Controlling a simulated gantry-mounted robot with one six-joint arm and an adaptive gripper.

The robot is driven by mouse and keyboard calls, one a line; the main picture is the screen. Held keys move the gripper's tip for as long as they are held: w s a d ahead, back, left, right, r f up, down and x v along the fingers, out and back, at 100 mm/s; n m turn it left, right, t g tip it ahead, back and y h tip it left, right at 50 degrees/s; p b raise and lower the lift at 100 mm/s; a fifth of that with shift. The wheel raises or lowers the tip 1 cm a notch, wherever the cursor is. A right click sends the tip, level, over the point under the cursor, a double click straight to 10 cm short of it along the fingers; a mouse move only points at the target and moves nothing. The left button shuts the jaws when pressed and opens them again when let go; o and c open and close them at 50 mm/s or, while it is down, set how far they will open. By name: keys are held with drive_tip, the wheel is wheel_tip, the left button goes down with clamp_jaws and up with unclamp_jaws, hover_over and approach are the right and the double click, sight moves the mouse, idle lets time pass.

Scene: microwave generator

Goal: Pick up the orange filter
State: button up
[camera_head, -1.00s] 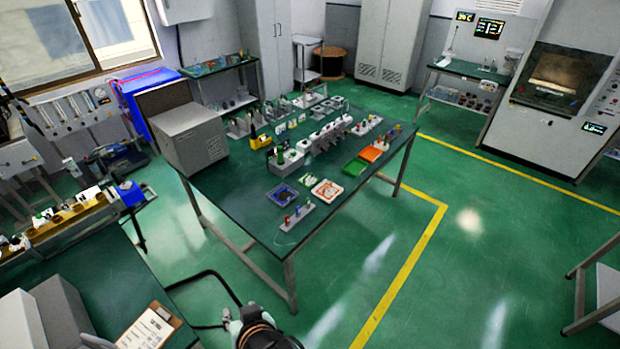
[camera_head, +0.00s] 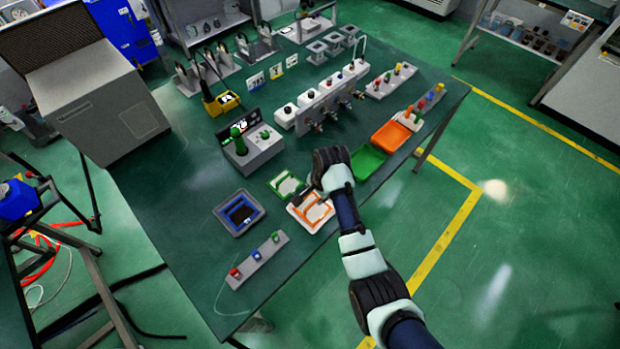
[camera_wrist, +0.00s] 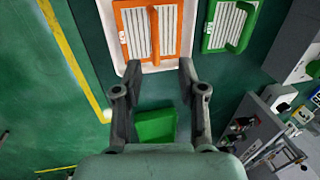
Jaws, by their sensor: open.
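The orange filter (camera_head: 314,208) is a flat pleated panel with an orange frame and raised orange handle, lying on a white tray (camera_head: 302,219) on the green table. In the wrist view, the orange filter (camera_wrist: 152,30) is at the top centre, partly cut off by the frame edge. My gripper (camera_wrist: 157,72) is open and empty, its fingertips close to the lower edge of the white tray in that picture. In the head view, my gripper (camera_head: 316,188) is over the table beside the filter, and my wrist partly hides the area.
A green filter (camera_head: 286,184) lies next to the orange one; it also shows in the wrist view (camera_wrist: 230,22). A blue filter tray (camera_head: 239,213) lies to the left. A green bin (camera_head: 368,161) and an orange bin (camera_head: 391,136) stand to the right. Valves and a control box stand behind.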

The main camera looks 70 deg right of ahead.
sight(312, 204)
drive_tip(key=f, duration=0.2)
drive_tip(key=shift+w+a+f+b, duration=0.1)
drive_tip(key=shift+a+f+b, duration=0.25)
drive_tip(key=shift+b+x, duration=0.95)
drive_tip(key=shift+x, duration=1.8)
clamp_jaws()
